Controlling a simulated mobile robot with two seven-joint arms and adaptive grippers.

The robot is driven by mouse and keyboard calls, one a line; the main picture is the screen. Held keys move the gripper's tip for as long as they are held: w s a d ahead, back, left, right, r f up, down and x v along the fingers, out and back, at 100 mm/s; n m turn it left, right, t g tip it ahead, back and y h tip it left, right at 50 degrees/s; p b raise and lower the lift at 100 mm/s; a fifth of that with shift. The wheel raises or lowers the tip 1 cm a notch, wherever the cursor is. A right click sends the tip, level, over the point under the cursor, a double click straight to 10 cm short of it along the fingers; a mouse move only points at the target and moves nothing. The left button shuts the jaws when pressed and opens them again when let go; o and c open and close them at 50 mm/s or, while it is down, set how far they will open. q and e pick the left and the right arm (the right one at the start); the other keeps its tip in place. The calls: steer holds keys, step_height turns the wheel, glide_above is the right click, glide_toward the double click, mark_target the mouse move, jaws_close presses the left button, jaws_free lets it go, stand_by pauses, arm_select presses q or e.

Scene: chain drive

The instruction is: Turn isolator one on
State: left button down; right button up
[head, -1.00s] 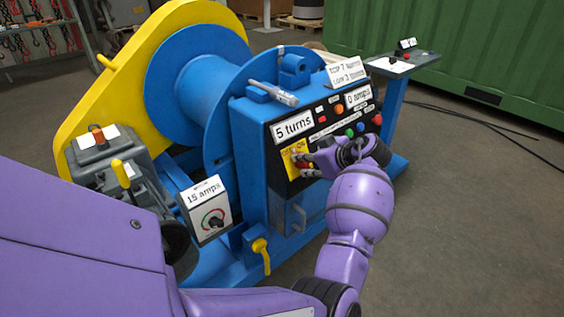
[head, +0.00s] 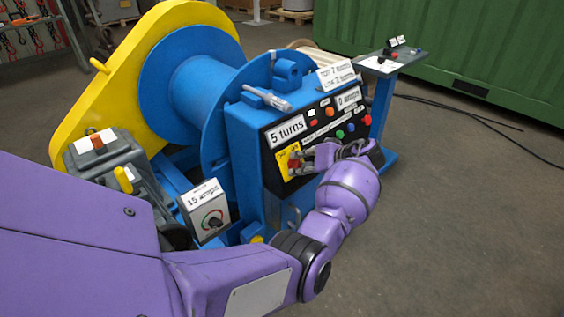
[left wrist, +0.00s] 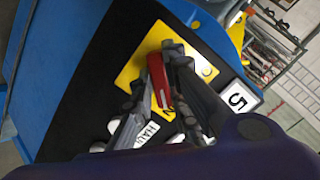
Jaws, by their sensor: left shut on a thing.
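The isolator is a red handle on a yellow plate (head: 281,163) at the left of the blue winch's black panel. In the left wrist view the red handle (left wrist: 158,80) stands out across the yellow plate (left wrist: 140,60). My left gripper (head: 302,160) reaches the plate from the right. In the left wrist view its grey fingers (left wrist: 160,72) lie on both sides of the red handle and are shut on it. The fingers hide part of the plate and its lettering, so I cannot read the handle's position. My right gripper is out of view.
The panel also has a "5 turns" display (head: 287,131), a "0 amps" display (head: 348,98) and coloured buttons such as a blue one (head: 350,126). A "15 amps" box (head: 205,208) stands at lower left. Open floor (head: 450,220) lies to the right.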

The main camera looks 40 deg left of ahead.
arm_select(q)
steer(key=shift+m, duration=0.5)
steer(key=c, duration=1.7)
jaws_free()
steer(key=shift+d, duration=0.1)
steer(key=v, duration=1.2)
steer(key=shift+w, duration=0.15)
